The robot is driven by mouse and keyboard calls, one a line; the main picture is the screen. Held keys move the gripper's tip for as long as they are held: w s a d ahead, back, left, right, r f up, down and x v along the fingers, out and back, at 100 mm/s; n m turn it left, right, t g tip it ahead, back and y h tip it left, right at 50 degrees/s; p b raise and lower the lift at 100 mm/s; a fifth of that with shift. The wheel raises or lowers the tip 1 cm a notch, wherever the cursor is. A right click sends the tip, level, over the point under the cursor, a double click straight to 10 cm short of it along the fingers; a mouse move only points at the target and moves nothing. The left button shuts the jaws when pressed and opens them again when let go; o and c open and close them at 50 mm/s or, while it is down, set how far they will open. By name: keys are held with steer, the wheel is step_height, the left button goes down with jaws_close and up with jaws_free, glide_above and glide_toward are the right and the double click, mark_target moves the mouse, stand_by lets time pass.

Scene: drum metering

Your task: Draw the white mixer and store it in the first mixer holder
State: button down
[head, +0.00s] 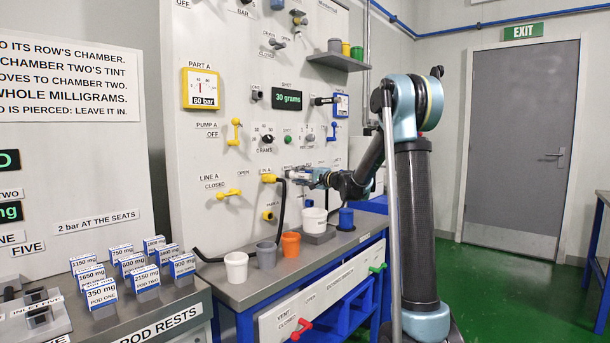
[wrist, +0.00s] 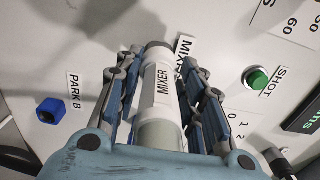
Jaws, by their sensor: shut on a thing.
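The white mixer (wrist: 164,78) is a pale tube marked MIXER with a dark far end. In the wrist view my gripper (wrist: 165,95) is shut on it, with the blue-grey fingers along both sides. The mixer's far end points toward the white panel, beside a label partly reading MIXER (wrist: 185,47); I cannot tell whether it touches a fitting. In the head view my gripper (head: 302,176) is close to the panel, right of the yellow fitting marked IN A (head: 268,178). I cannot identify the first mixer holder.
The bench holds a white cup (head: 236,268), a grey cup (head: 266,255), an orange cup (head: 291,245) and a white tub (head: 314,220). A black hose (head: 281,212) hangs left of my gripper. A blue PARK B fitting (wrist: 50,111) and green SHOT button (wrist: 256,78) are on the panel.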

mark_target(309, 178)
steer(key=shift+a+f, duration=0.15)
steer(key=shift+a, duration=0.15)
stand_by(0.6)
steer(key=shift+s+d+f, duration=0.3)
steer(key=shift+d+f, duration=0.05)
steer(key=shift+d, duration=0.05)
steer(key=shift+s+d+f, duration=0.1)
steer(key=shift+d, duration=0.3)
steer(key=shift+v, duration=0.9)
steer(key=shift+s+d, duration=0.25)
steer(key=shift+d, duration=0.15)
steer(key=shift+s+d+r, duration=0.25)
steer(key=shift+d, duration=0.1)
steer(key=shift+s, duration=0.1)
steer(key=v, duration=0.4)
steer(key=shift+f, duration=0.2)
